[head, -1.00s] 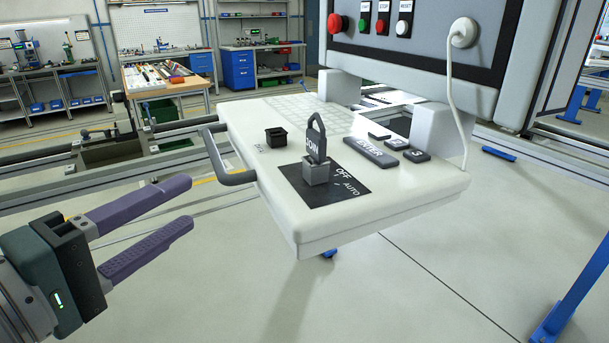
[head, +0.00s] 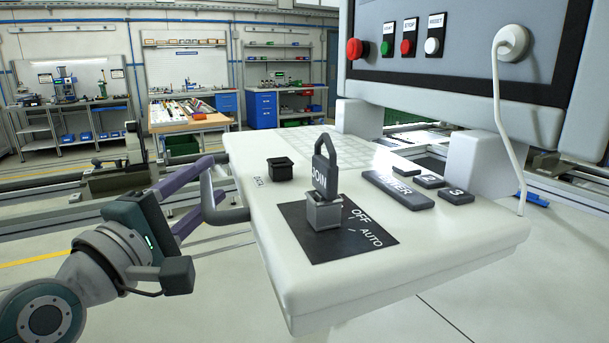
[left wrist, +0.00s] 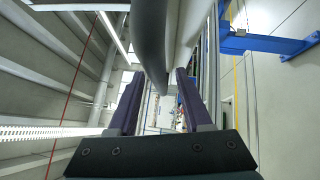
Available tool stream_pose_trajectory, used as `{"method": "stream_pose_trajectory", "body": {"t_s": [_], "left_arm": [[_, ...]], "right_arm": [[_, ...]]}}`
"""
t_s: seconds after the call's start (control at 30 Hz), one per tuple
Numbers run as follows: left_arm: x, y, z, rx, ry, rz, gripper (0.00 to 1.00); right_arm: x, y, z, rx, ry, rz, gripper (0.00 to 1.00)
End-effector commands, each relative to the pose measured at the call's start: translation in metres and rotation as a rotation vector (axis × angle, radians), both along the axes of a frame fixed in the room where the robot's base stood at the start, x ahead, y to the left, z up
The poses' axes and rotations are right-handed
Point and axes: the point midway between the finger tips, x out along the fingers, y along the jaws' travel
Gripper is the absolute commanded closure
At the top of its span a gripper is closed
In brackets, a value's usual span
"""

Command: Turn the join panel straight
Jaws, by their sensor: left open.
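The join panel (head: 400,270) is a white console shelf with a dark tag marked JOIN (head: 323,172) in its key switch. It sits angled, its near corner toward me. A grey bar handle (head: 228,215) sticks out from its left edge. My left gripper (head: 208,185) is at this handle, its two purple fingers open, one higher and one lower. In the left wrist view the grey handle (left wrist: 152,40) shows between the open fingers of the gripper (left wrist: 157,90). I cannot tell whether either finger touches it. My right gripper is not in view.
A control box (head: 460,50) with red, green and white buttons stands above the panel's back. A white cable (head: 502,120) hangs at its right. A workbench (head: 190,122) and shelves stand far behind. The floor at the lower right is clear.

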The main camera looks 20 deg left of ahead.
Motion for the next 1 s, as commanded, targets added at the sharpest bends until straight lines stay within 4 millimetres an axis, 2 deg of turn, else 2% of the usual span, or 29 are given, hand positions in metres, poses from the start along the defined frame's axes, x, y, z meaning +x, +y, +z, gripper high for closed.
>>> {"method": "stream_pose_trajectory", "body": {"t_s": [0.13, 0.4, 0.83, 1.0], "left_arm": [[0.0075, 0.0001, 0.0014, 0.000, -0.001, 0.000, 0.50], [0.0081, -0.0001, 0.0012, 0.000, 0.000, 0.000, 0.52], [0.0078, -0.0001, 0.0011, 0.000, 0.000, 0.000, 1.00], [0.0078, -0.0001, 0.0011, 0.000, 0.000, 0.000, 1.00]], "right_arm": [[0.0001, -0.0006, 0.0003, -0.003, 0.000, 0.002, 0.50], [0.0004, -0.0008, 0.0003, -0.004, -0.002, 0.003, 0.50], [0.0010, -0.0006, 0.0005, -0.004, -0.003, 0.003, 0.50], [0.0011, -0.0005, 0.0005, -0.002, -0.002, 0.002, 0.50]]}}
